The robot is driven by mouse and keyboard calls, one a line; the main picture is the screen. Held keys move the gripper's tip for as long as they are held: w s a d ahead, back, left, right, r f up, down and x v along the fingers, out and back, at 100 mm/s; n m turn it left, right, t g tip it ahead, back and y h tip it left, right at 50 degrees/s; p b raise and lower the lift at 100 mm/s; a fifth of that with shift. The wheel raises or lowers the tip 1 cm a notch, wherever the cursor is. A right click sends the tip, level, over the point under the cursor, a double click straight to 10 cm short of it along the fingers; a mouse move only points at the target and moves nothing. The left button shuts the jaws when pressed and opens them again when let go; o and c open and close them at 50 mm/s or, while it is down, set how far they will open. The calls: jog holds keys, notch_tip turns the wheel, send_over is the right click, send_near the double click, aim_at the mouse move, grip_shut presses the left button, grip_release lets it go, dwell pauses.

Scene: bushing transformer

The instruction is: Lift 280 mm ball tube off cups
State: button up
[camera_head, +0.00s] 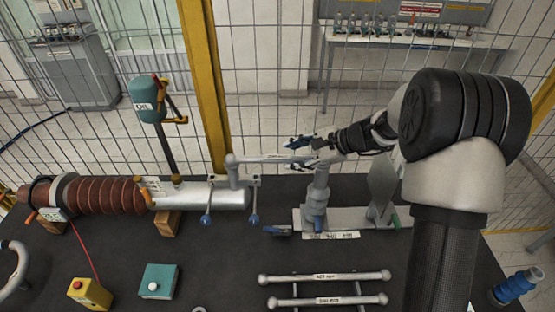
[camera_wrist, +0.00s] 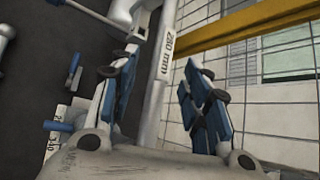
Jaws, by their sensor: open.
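The pale grey 280 mm ball tube (camera_head: 270,158) lies roughly level, its ball end at left by the clamp on the silver bushing end (camera_head: 228,195). Its right end is near the top of a grey post (camera_head: 317,196), where my gripper hides the contact. My gripper (camera_head: 300,153) is open around the right part of the tube. In the wrist view the tube (camera_wrist: 166,55), with its "280 mm" label, runs between the two blue-padded fingers of my gripper (camera_wrist: 160,60). The right finger shows a gap to it; I cannot tell whether the left finger touches. The cups themselves are not clear.
Two more ball tubes (camera_head: 325,277) (camera_head: 328,301) lie at the front of the dark table. A brown ribbed bushing (camera_head: 108,193) lies at left. A yellow box (camera_head: 90,293) and a teal button box (camera_head: 158,281) stand in front. Mesh fencing with a yellow post (camera_head: 207,85) stands behind.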

aim_at(284, 158)
jog(key=x, duration=0.5)
jog(key=shift+w+a+f, duration=0.1)
jog(key=shift+w, duration=0.05)
jog(key=shift+c, duration=0.6)
grip_shut()
